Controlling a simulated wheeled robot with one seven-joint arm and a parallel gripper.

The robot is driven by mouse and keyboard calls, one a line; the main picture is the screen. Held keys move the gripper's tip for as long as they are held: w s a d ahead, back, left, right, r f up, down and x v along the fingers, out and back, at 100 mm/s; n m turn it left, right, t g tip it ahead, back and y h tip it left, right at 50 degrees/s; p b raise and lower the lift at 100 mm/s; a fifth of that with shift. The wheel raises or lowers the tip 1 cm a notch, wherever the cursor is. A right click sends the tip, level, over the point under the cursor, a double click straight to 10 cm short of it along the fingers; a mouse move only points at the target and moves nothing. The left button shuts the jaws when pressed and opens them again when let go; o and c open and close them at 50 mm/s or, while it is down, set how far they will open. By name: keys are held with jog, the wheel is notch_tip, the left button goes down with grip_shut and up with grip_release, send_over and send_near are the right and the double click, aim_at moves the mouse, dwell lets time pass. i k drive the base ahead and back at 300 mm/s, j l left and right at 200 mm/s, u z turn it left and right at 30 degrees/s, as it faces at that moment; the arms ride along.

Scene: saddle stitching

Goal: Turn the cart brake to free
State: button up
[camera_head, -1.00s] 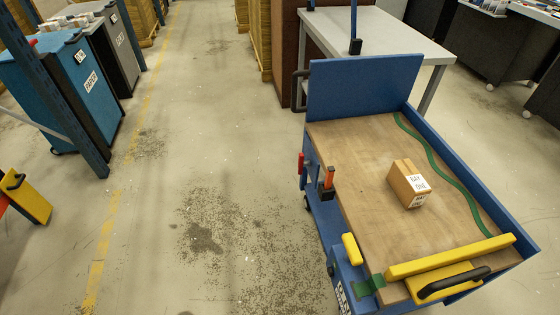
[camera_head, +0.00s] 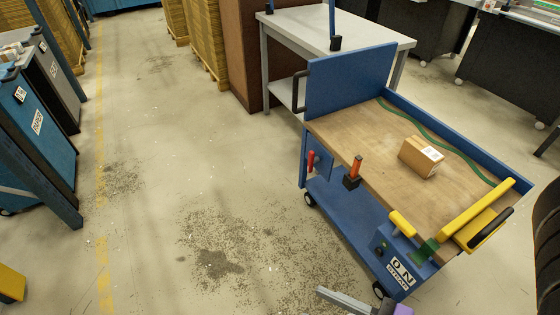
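The blue cart (camera_head: 350,210) stands at the right, with a wooden deck and a tall blue end panel. A red handle (camera_head: 311,160) sits on a blue plate at its near left side. An orange lever (camera_head: 356,166) stands upright from a black block at the deck's edge. A yellow lever (camera_head: 403,223) sits on a blue box at the front corner, above a white label (camera_head: 402,272) reading "ON" with smaller text below. Which one is the brake I cannot tell. A grey bar and purple piece at the bottom edge look like my gripper (camera_head: 365,304), mostly cut off, apart from the cart.
A cardboard box (camera_head: 421,157) lies on the deck beside a green line. A yellow bar (camera_head: 475,208) with a black handle crosses the cart's front end. A grey table (camera_head: 335,35) stands behind the cart. The floor (camera_head: 215,150) to the left is open.

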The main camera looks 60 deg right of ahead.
aim_at(312, 160)
jog(key=i+z, duration=0.15)
jog(key=i, duration=0.25)
jog(key=i+j+z, duration=0.2)
jog(key=i, duration=0.2)
jog(key=i+j+z, duration=0.2)
jog(key=i+z, duration=0.15)
jog(key=i+j+z, duration=0.4)
jog(key=l, duration=0.1)
